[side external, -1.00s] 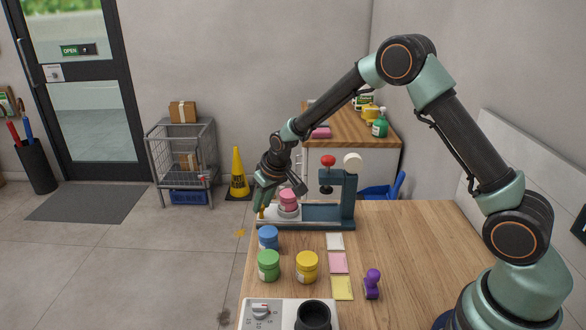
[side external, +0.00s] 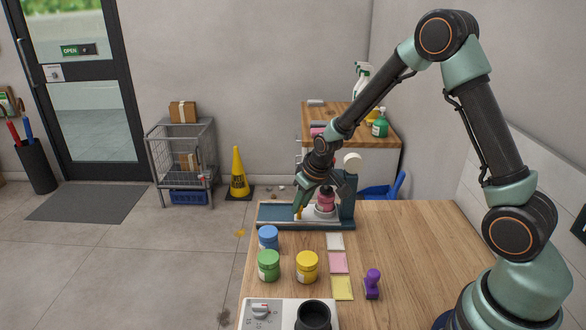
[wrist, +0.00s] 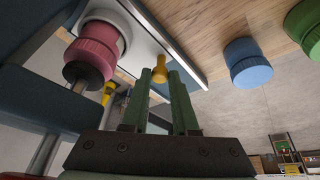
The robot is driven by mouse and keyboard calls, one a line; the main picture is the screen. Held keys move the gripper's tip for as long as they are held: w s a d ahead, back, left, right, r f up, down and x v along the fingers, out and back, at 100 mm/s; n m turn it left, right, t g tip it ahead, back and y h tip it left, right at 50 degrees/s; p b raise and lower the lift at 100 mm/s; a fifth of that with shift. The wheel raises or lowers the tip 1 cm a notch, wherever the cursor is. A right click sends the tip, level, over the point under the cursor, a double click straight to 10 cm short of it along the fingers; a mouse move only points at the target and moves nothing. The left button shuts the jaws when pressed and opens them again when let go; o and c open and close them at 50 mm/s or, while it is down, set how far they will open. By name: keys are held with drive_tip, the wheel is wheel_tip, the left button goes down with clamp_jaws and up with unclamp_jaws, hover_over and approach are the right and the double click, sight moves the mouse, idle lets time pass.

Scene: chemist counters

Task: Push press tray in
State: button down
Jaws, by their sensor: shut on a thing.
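The press (side external: 347,205) stands at the far edge of the wooden counter, with a blue base and column. Its white tray (side external: 311,216) carries a pink jar (side external: 325,200) close to the column. My gripper (side external: 301,206) is shut on the tray's yellow handle (side external: 298,212), at the tray's left side. In the wrist view the handle (wrist: 160,68) sits between my green fingers (wrist: 162,88). There the pink jar (wrist: 97,52) is on the tray, lined up with the dark press head (wrist: 82,74). My gripper and wrist hide the press head in the side view.
Blue (side external: 268,237), green (side external: 268,264) and yellow (side external: 307,266) jars stand in front of the press. Coloured pads (side external: 338,262) and a purple stamp (side external: 372,284) lie to their right. The right part of the wooden counter (side external: 430,245) is clear.

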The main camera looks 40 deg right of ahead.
drive_tip(key=shift+s+d, duration=0.25)
drive_tip(key=shift+d, duration=0.1)
drive_tip(key=c, duration=0.7)
unclamp_jaws()
drive_tip(key=shift+w+a, duration=0.1)
drive_tip(key=shift+r, duration=0.6)
drive_tip(key=v, duration=1.1)
drive_tip(key=shift+s+a+f, duration=0.1)
drive_tip(key=shift+s, duration=0.15)
